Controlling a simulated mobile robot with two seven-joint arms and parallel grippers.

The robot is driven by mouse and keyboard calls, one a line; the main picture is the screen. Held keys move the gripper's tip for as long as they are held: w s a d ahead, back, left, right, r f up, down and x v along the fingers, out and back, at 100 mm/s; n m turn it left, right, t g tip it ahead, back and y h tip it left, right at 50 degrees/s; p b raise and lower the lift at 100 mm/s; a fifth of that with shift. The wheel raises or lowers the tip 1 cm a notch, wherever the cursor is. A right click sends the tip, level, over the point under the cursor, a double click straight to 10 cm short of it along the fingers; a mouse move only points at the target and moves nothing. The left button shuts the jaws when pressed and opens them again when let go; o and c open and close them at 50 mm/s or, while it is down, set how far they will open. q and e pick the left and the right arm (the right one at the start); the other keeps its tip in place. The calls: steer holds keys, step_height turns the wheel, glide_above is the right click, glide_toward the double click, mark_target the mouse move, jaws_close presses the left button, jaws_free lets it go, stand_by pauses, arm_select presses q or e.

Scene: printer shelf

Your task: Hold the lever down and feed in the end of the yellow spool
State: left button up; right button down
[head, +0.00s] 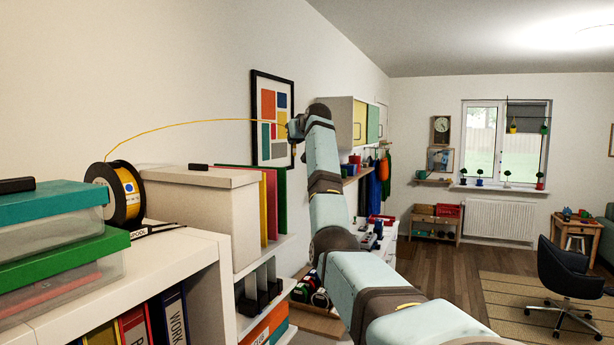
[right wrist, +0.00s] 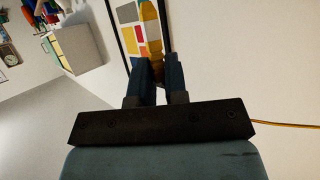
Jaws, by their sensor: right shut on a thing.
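The yellow spool (head: 126,192), a black-flanged reel with yellow filament, stands upright on top of the white shelf at the left of the head view. Its yellow filament (head: 190,122) rises from the spool and arcs through the air to my right gripper (head: 294,130). That gripper is raised in front of the wall picture and shut on the filament's end. In the right wrist view its two dark fingers (right wrist: 160,78) point at the picture, and the filament (right wrist: 288,124) runs off to the right. The grip point is hard to make out. No lever or printer is in view, nor my left gripper.
Clear bins with teal and green lids (head: 60,200) stand left of the spool. A lidded beige box (head: 190,205) and upright folders (head: 272,200) stand right of it. The framed picture (head: 270,95) hangs behind my gripper. Open floor (head: 440,268) lies to the right.

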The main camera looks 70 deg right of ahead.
steer(key=w+a+r+n+t+y, duration=0.1)
steer(key=w+a+r+n+y, duration=0.2)
steer(key=a+r, duration=0.7)
steer(key=w+a+r+n+t+y, duration=0.2)
steer(key=w+a+r+n+y, duration=0.15)
steer(key=a+r, duration=0.65)
steer(key=w+a+r+n+y, duration=0.2)
steer(key=w+a, duration=0.1)
steer(key=a, duration=1.2)
steer(key=w+a+r+n+y, duration=0.2)
steer(key=a+r+y, duration=0.1)
steer(key=a, duration=1.1)
steer(key=a+f+n+g+y, duration=0.1)
steer(key=a+f, duration=0.1)
steer(key=a, duration=1)
steer(key=a+f+n+g+y, duration=0.1)
steer(key=a+f+y, duration=0.15)
steer(key=a, duration=0.95)
steer(key=s+a+f+n+y, duration=0.1)
steer(key=s+a+f, duration=0.1)
steer(key=a+f, duration=0.6)
steer(key=s+a+f+n+g, duration=0.1)
steer(key=s+a+f, duration=0.1)
steer(key=a+f, duration=0.6)
steer(key=a, duration=0.6)
steer(key=shift+s+n+y, duration=0.35)
steer(key=shift+s+y, duration=0.05)
steer(key=shift+s, duration=0.15)
